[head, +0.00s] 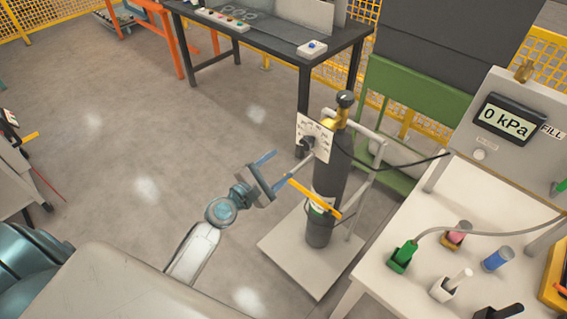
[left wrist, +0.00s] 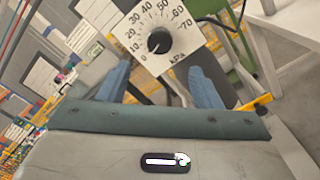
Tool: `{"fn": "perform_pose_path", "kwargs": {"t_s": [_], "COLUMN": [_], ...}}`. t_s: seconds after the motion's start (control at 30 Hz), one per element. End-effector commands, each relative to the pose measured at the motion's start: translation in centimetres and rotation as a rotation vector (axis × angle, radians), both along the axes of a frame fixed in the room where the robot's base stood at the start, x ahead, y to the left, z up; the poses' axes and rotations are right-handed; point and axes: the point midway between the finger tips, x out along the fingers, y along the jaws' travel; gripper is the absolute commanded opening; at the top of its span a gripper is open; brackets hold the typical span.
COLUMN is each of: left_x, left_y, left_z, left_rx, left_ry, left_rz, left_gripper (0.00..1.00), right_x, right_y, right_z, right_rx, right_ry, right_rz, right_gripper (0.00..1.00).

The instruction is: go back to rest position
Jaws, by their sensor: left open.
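My left gripper (head: 274,171) is open and empty, in front of the gas cylinder (head: 328,180) on its pallet. In the left wrist view its two blue fingers (left wrist: 160,86) are spread apart. Beyond them is a white dial plate (left wrist: 185,40) with a black knob (left wrist: 160,40) and a kPa scale. The knob's pointer is near the low end of the scale. The fingers appear clear of the knob. My right gripper is in neither view.
The cylinder stands on a pale pallet base (head: 290,258) with a tube frame. A white table (head: 385,295) at right carries a display (head: 507,119) reading 0 kPa and several coloured plugs. A dark bench (head: 270,45) stands behind.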

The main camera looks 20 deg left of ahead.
Motion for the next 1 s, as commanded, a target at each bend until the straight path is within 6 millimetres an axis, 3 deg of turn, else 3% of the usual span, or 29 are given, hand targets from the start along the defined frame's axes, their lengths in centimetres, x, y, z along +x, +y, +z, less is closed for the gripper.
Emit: {"fn": "perform_pose_path", "kwargs": {"t_s": [0.47,0.57,0.67,0.77,0.87,1.0], "left_x": [0.0,0.0,-0.1,-0.8,-2.6,-6.9], "left_y": [0.0,0.3,1.0,2.1,3.3,4.9], "left_z": [-0.1,-1.6,-5.8,-12.5,-20.0,-29.9], "left_rx": [0.001,0.037,0.151,0.341,0.568,0.876], "left_ry": [0.001,0.017,0.061,0.133,0.216,0.327], "left_rz": [0.001,0.009,0.028,0.038,0.017,-0.075], "left_gripper": [0.59,0.59,0.59,0.59,0.59,0.59], "right_x": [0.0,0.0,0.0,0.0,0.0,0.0], "right_y": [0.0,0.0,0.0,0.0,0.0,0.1], "right_z": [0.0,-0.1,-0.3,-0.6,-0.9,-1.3], "right_rx": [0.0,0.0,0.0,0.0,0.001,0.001], "right_ry": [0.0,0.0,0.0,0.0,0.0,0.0], "right_rz": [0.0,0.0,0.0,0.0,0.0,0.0], "right_gripper": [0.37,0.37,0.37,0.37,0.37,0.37]}}
